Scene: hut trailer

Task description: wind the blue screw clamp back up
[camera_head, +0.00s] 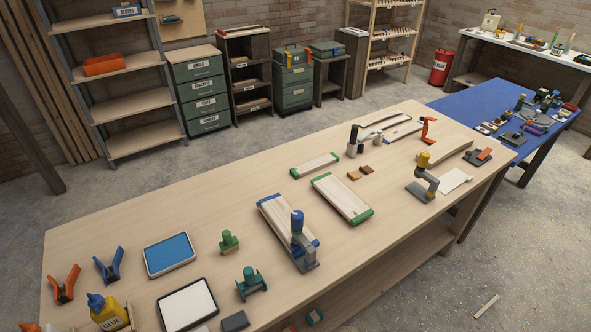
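The blue screw clamp (298,226) stands upright at the front edge of the long wooden workbench. It has a blue knob on top and a grey frame below. It stands at the near end of a pale board with blue ends (274,212). I cannot tell whether its screw presses on the board or is clear of it. Neither of my grippers is in view.
The bench (225,185) also holds a green-ended board (340,196), a yellow-topped clamp (424,180), a green clamp (251,282), a blue tray (170,254), a white tray (186,305) and a yellow glue bottle (109,314). Free bench lies left of the blue-ended board.

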